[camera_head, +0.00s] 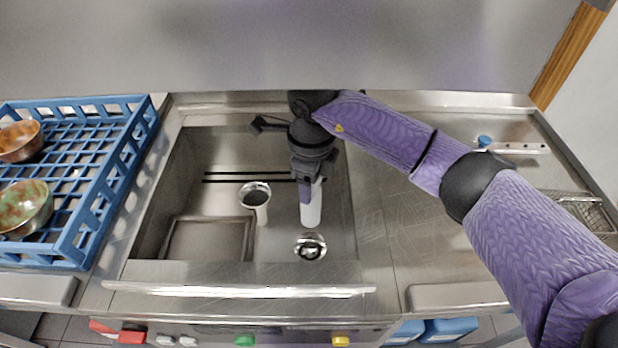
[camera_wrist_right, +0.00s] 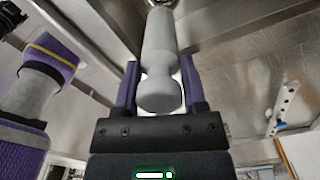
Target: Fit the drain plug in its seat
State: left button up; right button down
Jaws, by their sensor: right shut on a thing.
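The drain plug (camera_head: 311,210) is a pale, bottle-shaped cylinder inside the sink. My right gripper (camera_head: 312,180) is shut on it. In the right wrist view, the plug (camera_wrist_right: 160,45) lies between the two purple fingers, its rounded knob end towards my palm. The drain seat (camera_head: 310,247) is a shiny round ring with a dark opening in the sink floor. In the head view it shows just nearer than the plug's lower end, with a small gap between them. The plug's height above the floor is hard to tell. My left gripper is not in view.
A square tray-like panel (camera_head: 208,240) lies at the sink's left front. A blue dish rack (camera_head: 70,258) with bowls is on the left. The right counter is partly clear beneath my arm.

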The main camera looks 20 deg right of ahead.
aim_at(310, 220)
notch_tip(310, 220, down, 8)
jog(key=b, duration=0.5)
jog(key=shift+r, duration=0.1)
jog(key=shift+f+b, duration=0.45)
jog(key=shift+b, duration=0.1)
jog(key=shift+f, duration=0.15)
jog(key=shift+f, duration=0.15)
jog(key=shift+f+b, duration=1)
jog(key=shift+f, duration=0.05)
jog(key=shift+f, duration=0.1)
jog(key=shift+f+b, duration=0.9)
jog(key=shift+f, duration=0.3)
jog(key=shift+f, duration=0.1)
